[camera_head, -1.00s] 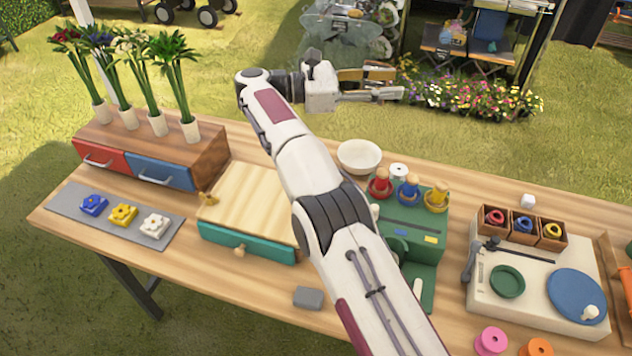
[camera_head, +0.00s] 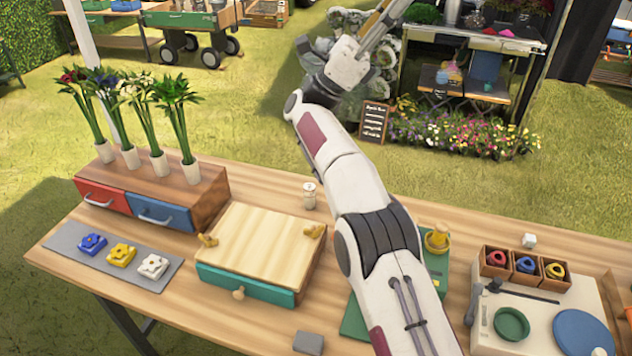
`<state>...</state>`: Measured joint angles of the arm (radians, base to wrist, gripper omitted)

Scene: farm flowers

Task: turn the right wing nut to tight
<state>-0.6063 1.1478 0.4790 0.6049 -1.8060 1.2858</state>
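The right wing nut (camera_head: 314,231) is a small golden-brown piece at the back right corner of a pale wooden board (camera_head: 260,239). A matching left wing nut (camera_head: 208,240) sits at the board's left edge. The board lies on a box with a teal drawer (camera_head: 245,284) and a round wooden knob. How tight either nut is cannot be told. My gripper (camera_head: 382,20) is raised high beyond the table's back edge, well away from both nuts. Its fingers point up toward the top edge of the picture, and their opening is unclear.
A small can (camera_head: 309,196) stands behind the board's right side. A red-and-blue drawer chest (camera_head: 205,200) with potted flowers stands to the left. A green unit (camera_head: 440,262) is partly hidden behind my arm. A grey block (camera_head: 308,342) lies in front.

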